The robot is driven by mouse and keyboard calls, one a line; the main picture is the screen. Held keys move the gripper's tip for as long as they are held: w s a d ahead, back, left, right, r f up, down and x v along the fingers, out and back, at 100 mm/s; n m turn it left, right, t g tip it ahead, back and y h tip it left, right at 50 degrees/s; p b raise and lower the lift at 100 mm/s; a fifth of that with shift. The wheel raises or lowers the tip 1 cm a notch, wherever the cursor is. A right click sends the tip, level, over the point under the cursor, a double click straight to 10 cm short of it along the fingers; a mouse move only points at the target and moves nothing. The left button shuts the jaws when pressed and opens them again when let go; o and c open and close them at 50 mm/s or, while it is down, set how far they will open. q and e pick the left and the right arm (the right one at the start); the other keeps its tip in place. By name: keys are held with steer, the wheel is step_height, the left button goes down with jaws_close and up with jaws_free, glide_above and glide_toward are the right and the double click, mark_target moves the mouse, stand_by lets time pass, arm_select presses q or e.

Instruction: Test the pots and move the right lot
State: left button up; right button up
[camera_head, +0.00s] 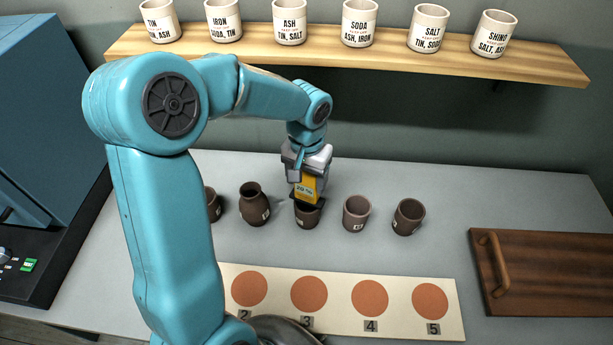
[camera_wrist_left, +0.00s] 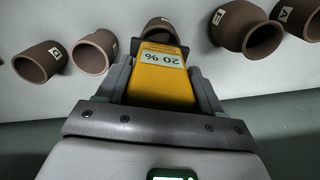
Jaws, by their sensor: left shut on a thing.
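My left gripper (camera_head: 307,172) is shut on a yellow meter (camera_head: 308,188) and holds it upright over the middle pot (camera_head: 307,219). The meter's dark lower end is at that pot's rim; whether it touches cannot be told. Its display reads 20 %, and the meter also shows in the left wrist view (camera_wrist_left: 165,85). Other dark brown pots stand in the same row: one partly behind my arm (camera_head: 214,206), a narrow-necked vase (camera_head: 253,206), a cup-shaped pot (camera_head: 356,215) and a tilted-looking one (camera_head: 408,218). They bear small white labels. My right gripper is out of view.
A pale board (camera_head: 400,330) with numbered orange discs lies in front of the row. A dark wooden board with a handle (camera_head: 560,275) lies at right. A shelf (camera_head: 390,55) of labelled white cups (camera_head: 360,25) hangs behind. A blue machine (camera_head: 45,110) stands at left.

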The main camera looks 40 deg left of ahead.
arm_select(q)
steer(key=shift+f+b, duration=0.55)
stand_by(1.6)
steer(key=shift+w+r+p, duration=0.1)
steer(key=shift+r+p, duration=0.65)
steer(key=shift+r, duration=0.2)
steer(key=shift+r+p, duration=1.9)
steer(key=shift+r, duration=0.75)
steer(key=shift+f, duration=0.1)
steer(key=shift+s, duration=0.2)
